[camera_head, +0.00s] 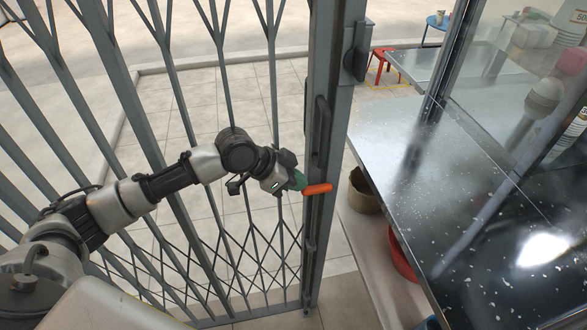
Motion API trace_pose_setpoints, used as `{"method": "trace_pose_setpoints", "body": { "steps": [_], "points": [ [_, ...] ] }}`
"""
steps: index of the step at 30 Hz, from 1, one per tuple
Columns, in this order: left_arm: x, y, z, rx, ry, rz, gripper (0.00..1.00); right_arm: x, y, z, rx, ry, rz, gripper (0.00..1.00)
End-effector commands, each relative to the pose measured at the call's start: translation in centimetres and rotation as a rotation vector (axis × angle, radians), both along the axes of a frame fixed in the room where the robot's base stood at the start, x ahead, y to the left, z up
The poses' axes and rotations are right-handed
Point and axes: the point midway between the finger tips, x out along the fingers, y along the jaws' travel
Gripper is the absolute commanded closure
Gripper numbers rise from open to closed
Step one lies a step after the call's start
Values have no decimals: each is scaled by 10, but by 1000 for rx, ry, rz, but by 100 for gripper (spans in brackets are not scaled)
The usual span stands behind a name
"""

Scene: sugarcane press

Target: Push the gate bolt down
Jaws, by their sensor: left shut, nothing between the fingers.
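A grey folding lattice gate (175,120) fills the left and middle of the head view and ends at an upright grey post (338,90). The post carries a long dark handle (321,128) and, below it, a narrow vertical strip along its edge. My left gripper (302,183) reaches across the gate to this post and is shut, with green and orange at its tip. A bright orange piece (318,189) lies across the post at the tip; I cannot tell whether it is a finger or the bolt's knob. The bolt cannot be made out clearly. My right gripper is out of view.
A dark metal counter (440,170) with glass panels stands right of the post. A brown pot (363,190) and a red basin (403,255) sit on the floor beside it. A red stool (381,62) stands behind. Tiled floor shows through the gate.

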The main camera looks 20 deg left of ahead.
Motion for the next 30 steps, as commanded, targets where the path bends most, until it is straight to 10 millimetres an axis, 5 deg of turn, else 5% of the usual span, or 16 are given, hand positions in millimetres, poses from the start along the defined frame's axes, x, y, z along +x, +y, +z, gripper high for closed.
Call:
{"method": "trace_pose_setpoints", "body": {
  "steps": [13, 24, 30],
  "points": [
    [0, 0, -8, 0, 2, -1, 100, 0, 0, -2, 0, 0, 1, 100],
    [0, -1, -95, -2, 3, -1, 100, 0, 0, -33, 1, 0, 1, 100],
    [0, 0, -110, 0, 1, -1, 100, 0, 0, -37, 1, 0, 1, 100]
  ]
}}
